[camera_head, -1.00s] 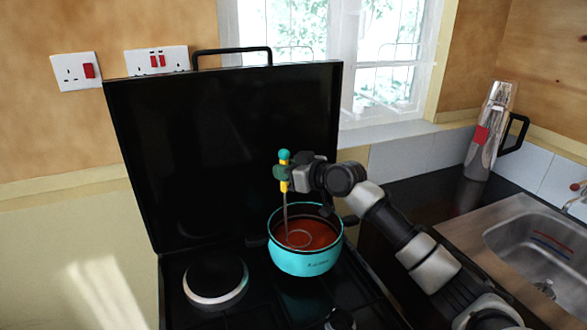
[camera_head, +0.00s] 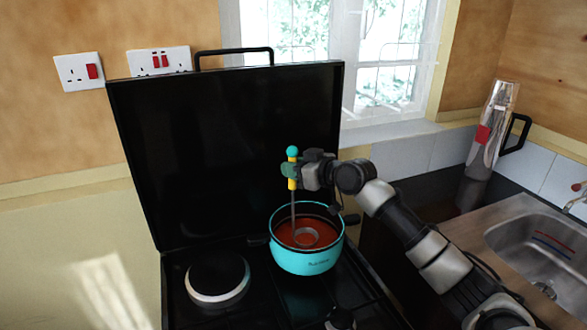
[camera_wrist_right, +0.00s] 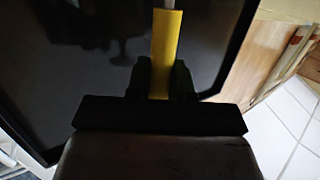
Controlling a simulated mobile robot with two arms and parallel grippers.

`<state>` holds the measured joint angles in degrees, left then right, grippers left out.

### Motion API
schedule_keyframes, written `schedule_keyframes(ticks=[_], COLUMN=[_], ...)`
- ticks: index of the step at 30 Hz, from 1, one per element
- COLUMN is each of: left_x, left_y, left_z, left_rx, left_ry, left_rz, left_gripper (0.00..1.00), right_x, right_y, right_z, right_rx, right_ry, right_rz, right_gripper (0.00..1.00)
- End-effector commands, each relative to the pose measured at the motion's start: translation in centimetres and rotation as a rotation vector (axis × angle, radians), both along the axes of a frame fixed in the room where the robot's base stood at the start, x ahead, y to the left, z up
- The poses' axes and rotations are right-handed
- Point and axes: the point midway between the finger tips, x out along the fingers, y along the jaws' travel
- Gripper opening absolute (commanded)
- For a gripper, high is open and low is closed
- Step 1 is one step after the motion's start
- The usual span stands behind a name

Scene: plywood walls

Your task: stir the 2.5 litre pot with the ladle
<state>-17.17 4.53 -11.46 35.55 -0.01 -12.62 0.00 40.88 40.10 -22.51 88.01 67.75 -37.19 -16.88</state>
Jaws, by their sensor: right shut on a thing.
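The turquoise pot (camera_head: 306,261) stands on the right side of the black stove, with red-orange liquid inside. The ladle (camera_head: 292,184) has a yellow handle with a turquoise end and a thin metal shaft. It stands nearly upright with its round bowl in the liquid. My right gripper (camera_head: 291,170) is shut on the yellow handle above the pot. In the right wrist view the yellow handle (camera_wrist_right: 165,55) sits between the dark fingers (camera_wrist_right: 160,82). My left gripper is out of view.
The stove's raised black lid (camera_head: 220,150) stands behind the pot. An empty hotplate (camera_head: 217,279) is on the left. A steel flask (camera_head: 487,145) and a sink (camera_head: 545,250) are on the right. A window is behind.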

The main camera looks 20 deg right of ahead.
Motion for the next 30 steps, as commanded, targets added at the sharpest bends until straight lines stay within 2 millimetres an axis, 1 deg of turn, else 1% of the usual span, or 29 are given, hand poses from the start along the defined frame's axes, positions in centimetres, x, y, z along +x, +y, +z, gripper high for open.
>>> schedule_keyframes(ticks=[1, 3, 30], left_x=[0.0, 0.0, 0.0], left_y=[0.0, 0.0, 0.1], left_z=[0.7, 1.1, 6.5], left_rx=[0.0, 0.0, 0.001], left_ry=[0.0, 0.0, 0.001], left_rz=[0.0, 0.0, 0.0], left_gripper=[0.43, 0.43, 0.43], right_x=[0.0, 0.0, 0.0], right_y=[0.0, 0.0, 0.0], right_z=[0.9, 1.5, 8.6], right_rx=[0.0, 0.0, 0.0], right_ry=[-0.002, -0.002, -0.002], right_rz=[-0.001, -0.001, -0.001], right_gripper=[0.0, 0.0, 0.0])
